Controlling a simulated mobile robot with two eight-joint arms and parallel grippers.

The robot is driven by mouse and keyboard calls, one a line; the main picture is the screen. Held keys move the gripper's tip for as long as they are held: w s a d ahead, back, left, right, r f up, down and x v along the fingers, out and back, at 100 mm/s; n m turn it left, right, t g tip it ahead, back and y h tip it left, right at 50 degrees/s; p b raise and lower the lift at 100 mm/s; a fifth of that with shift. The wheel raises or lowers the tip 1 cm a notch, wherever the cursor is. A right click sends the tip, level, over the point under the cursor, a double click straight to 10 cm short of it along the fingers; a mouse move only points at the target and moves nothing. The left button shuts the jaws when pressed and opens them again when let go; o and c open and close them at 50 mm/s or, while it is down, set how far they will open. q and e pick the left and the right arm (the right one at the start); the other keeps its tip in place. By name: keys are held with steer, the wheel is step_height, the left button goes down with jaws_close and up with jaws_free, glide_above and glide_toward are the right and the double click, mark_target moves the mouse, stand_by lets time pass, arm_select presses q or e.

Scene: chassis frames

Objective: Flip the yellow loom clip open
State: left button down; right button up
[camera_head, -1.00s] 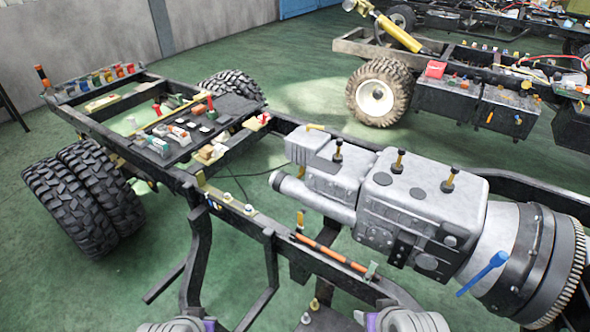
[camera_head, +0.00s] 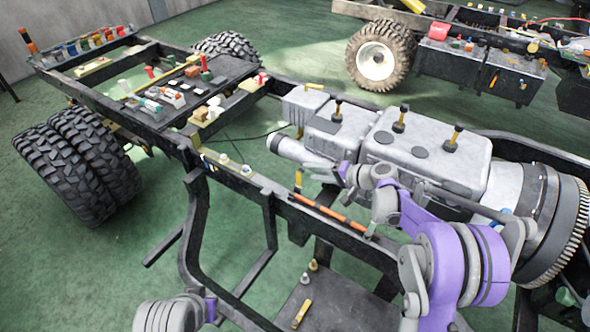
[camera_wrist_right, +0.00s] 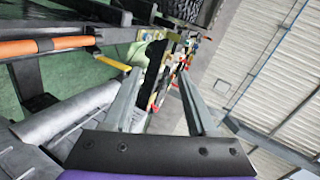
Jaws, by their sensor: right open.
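The orange loom (camera_head: 334,214) lies along the black chassis rail. A yellow clip (camera_head: 298,180) stands at the loom's left end. In the right wrist view, the loom (camera_wrist_right: 45,46) is at upper left and a yellow clip (camera_wrist_right: 113,63) sticks out beyond its end, left of the fingers. Whether the clip is latched is too small to tell. My right gripper (camera_head: 312,169) is above the rail beside the silver gearbox, pointing left, just right of the clip and apart from it. Its fingers (camera_wrist_right: 158,76) are spread and empty. My left gripper is out of view.
The silver gearbox (camera_head: 425,150) stands close behind the right gripper. The rail (camera_head: 262,184) carries small fittings to the left. A dark plate (camera_head: 330,300) below holds small yellow parts. A black tray (camera_head: 180,105) with several small parts lies across the frame.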

steer(key=w+d+f+m+t+y+b, duration=0.1)
steer(key=w+d+f+m+t+y, duration=0.2)
steer(key=w+f, duration=0.55)
steer(key=w+a+f+n+p, duration=0.1)
steer(key=w+a, duration=0.3)
steer(key=a, duration=0.4)
steer(key=shift+w+a+f+y+p, duration=0.2)
steer(key=shift+a+f+y+p, duration=0.1)
steer(key=shift+a+f+y, duration=0.15)
steer(key=shift+d, duration=0.1)
jaws_close()
stand_by(0.6)
